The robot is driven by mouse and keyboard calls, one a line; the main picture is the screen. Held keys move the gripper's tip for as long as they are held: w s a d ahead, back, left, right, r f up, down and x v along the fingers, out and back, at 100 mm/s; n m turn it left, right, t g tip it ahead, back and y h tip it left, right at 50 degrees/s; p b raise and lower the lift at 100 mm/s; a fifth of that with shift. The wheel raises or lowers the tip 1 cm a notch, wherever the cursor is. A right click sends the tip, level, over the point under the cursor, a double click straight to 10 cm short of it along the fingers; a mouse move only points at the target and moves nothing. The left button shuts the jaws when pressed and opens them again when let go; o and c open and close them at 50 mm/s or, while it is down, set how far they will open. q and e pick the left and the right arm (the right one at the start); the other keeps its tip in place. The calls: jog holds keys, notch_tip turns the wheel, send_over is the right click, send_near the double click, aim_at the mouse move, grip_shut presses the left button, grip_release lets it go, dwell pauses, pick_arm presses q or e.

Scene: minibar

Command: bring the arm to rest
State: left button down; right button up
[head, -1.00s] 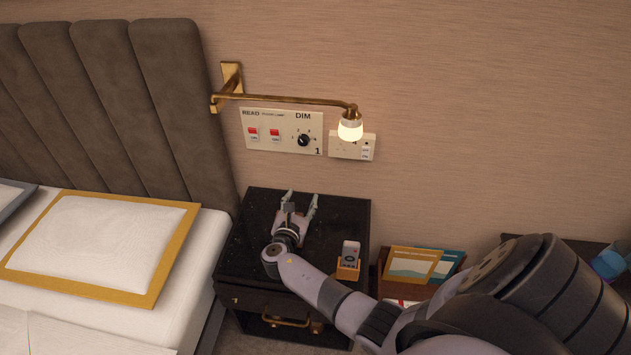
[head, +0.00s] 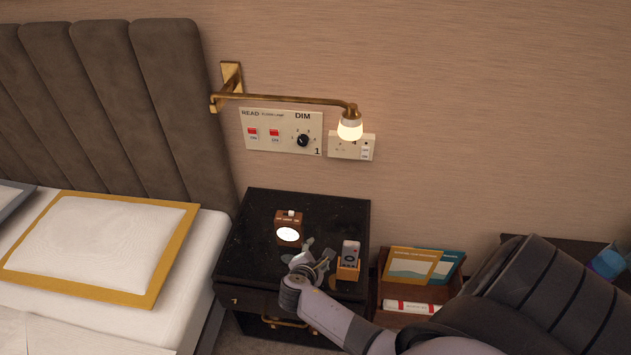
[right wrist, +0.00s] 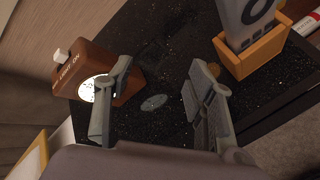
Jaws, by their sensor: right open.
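My right gripper (head: 318,265) is open and empty, low over the front part of the black nightstand (head: 255,225). A brown wooden clock (head: 288,228) with a lit white face stands upright behind and to the left of the gripper. It also shows in the right wrist view (right wrist: 92,68), close to the left finger. My left gripper is not in view.
A grey remote (head: 351,252) stands in an orange holder (head: 348,272) just right of the gripper. A lit brass wall lamp (head: 350,130) and switch panel (head: 281,131) are above. A wooden box (head: 400,290) with cards is at right, the bed (head: 190,260) at left.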

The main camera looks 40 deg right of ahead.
jog(key=shift+s, duration=0.1)
dwell(0.5)
jog(key=s+a+r+m+g+y, duration=0.1)
jog(key=s+a+r+m+y, duration=0.3)
jog(key=s, duration=0.3)
jog(key=s+a+r+m+g+y, duration=0.1)
jog(key=s+a+r+m+y, duration=0.1)
jog(key=s+a+r+m, duration=0.4)
jog(key=s+a+r+m+g+y, duration=0.1)
jog(key=s+a+r+m+y, duration=0.2)
jog(key=s+a, duration=0.45)
notch_tip(320, 180, down, 25)
jog(key=s+d+g, duration=0.1)
jog(key=s+d, duration=0.1)
jog(key=s+d+f+g, duration=0.1)
jog(key=s+d+f, duration=0.1)
jog(key=s+f, duration=1.5)
jog(key=shift+d+n+g, duration=0.3)
jog(key=shift+d, duration=0.05)
jog(key=shift+s, duration=0.1)
